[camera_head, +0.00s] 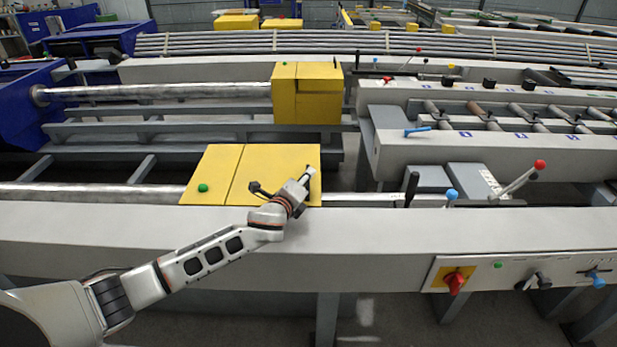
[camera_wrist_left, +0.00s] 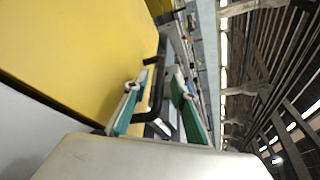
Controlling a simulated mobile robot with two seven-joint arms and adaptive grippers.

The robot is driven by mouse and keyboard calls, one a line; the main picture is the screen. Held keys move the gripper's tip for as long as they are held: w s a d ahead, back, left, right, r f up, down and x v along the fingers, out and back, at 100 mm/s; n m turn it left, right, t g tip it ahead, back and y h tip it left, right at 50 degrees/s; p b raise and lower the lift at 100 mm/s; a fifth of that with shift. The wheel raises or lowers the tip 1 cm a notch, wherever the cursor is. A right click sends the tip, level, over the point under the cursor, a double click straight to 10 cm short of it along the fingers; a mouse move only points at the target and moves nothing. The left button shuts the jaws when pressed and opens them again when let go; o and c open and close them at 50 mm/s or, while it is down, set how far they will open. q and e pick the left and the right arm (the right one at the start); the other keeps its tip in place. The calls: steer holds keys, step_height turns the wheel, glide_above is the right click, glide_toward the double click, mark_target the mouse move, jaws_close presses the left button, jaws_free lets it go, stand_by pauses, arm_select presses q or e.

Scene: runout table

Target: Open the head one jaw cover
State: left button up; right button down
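A flat yellow jaw cover (camera_head: 227,172) lies over the near steel bar, split by a seam, with a green knob (camera_head: 203,188) on its left part. My left gripper (camera_head: 310,173) is at the cover's right end, its fingers small in the head view. In the left wrist view the yellow cover (camera_wrist_left: 80,45) fills the upper left. A dark bar-like handle (camera_wrist_left: 157,88) stands out beside it. My left gripper (camera_wrist_left: 158,100) is open there, its teal-padded fingers apart on either side of the handle. Contact with the handle cannot be told. My right gripper does not show.
A second, boxy yellow cover (camera_head: 307,105) stands on the bar behind. A long grey beam (camera_head: 150,235) runs along the front. Levers with a red ball (camera_head: 540,164) and a blue knob (camera_head: 452,194) stand to the right. A red switch (camera_head: 455,281) is on the front panel.

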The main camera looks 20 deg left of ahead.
arm_select(q)
steer(key=shift+x, duration=1.05)
steer(key=shift+w, duration=0.25)
jaws_close()
